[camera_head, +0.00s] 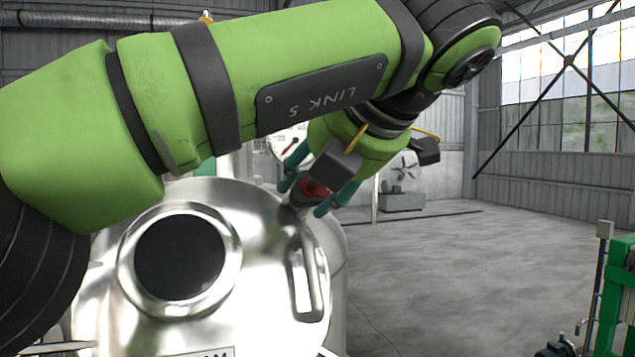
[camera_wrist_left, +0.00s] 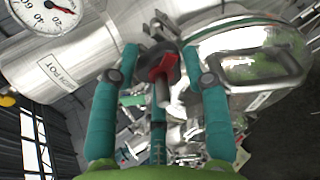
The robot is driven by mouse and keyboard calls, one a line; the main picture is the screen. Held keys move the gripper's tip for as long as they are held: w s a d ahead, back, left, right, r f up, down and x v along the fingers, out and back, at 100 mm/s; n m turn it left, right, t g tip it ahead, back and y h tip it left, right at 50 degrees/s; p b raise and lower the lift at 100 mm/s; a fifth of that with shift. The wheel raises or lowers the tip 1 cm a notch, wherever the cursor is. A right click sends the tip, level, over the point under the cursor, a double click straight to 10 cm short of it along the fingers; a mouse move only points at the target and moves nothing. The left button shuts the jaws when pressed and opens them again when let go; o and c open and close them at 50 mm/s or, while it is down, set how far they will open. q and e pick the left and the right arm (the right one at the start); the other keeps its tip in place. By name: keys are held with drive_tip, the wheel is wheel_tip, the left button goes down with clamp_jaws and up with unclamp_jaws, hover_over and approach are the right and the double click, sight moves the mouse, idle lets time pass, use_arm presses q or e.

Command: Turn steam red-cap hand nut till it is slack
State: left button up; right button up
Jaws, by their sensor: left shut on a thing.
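The steam tank (camera_head: 255,235) is a shiny steel vessel with a round lid, a dark round window and a partly cut-off label ending in "AM". The red-cap hand nut (camera_head: 313,187) is at the upper right of its lid rim, partly hidden by my fingers. It also shows in the left wrist view (camera_wrist_left: 163,68) as a red cap on a dark body. My left gripper (camera_head: 311,192) has its teal fingers on either side of the nut and is shut on it. In the left wrist view, the fingers (camera_wrist_left: 160,62) flank the nut. My right gripper is not in view.
A pressure gauge (camera_head: 290,142) stands behind the lid. A bent steel handle (camera_head: 304,275) sits on the lid below the nut. A vessel labelled "POT" (camera_wrist_left: 60,75) is close by in the wrist view. Open concrete floor (camera_head: 450,270) lies to the right, with a green frame (camera_head: 612,290).

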use_arm(q)
drive_tip(key=shift+f, duration=0.35)
drive_tip(key=o, duration=1.1)
drive_tip(key=shift+s, duration=0.1)
drive_tip(key=shift+a+r, duration=0.15)
drive_tip(key=shift+a, duration=0.25)
drive_tip(key=shift+s+d+r, duration=0.3)
drive_tip(key=shift+d, duration=0.05)
drive_tip(key=v, duration=0.6)
drive_tip(key=shift+s+r, duration=0.15)
drive_tip(key=shift+s, duration=0.05)
